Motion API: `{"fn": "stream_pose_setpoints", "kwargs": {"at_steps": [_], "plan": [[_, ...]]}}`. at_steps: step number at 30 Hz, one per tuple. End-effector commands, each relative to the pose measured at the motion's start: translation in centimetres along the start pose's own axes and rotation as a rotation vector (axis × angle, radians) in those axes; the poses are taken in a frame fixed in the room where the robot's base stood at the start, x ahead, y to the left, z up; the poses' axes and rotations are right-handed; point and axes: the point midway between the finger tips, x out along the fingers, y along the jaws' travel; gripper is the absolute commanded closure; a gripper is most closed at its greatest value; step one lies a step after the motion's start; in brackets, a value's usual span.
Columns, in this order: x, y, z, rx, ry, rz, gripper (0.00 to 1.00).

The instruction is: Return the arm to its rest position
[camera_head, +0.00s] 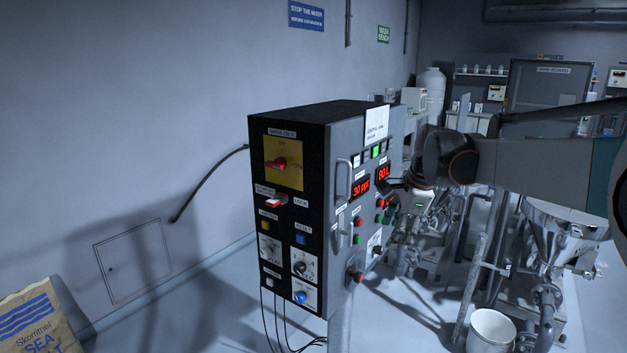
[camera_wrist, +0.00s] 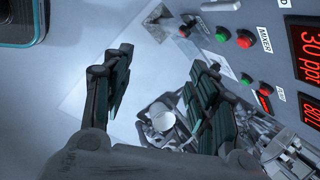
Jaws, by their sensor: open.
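My arm reaches in from the right in the head view. My gripper (camera_head: 396,184) is at its end, dark and partly lost against the machinery, close to the display face of the control cabinet (camera_head: 290,210). In the wrist view my gripper (camera_wrist: 161,62) is open, its two dark green-padded fingers well apart, with nothing between them. The cabinet's panel (camera_wrist: 285,20) with red displays lies to the right of the fingers there. I cannot tell the exact gap between fingers and panel.
A steel hopper (camera_head: 566,222) and pipework stand below and right of my arm. A white bucket (camera_head: 491,330) is on the floor. A sea salt sack (camera_head: 38,318) is at the lower left. Open floor lies left of the cabinet.

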Motion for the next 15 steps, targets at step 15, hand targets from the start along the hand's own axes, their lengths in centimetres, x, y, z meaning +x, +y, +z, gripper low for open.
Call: {"fn": "stream_pose_setpoints", "kwargs": {"at_steps": [15], "plan": [[-4.5,15.9,1.2,-0.733,0.128,-0.106,0.47]]}}
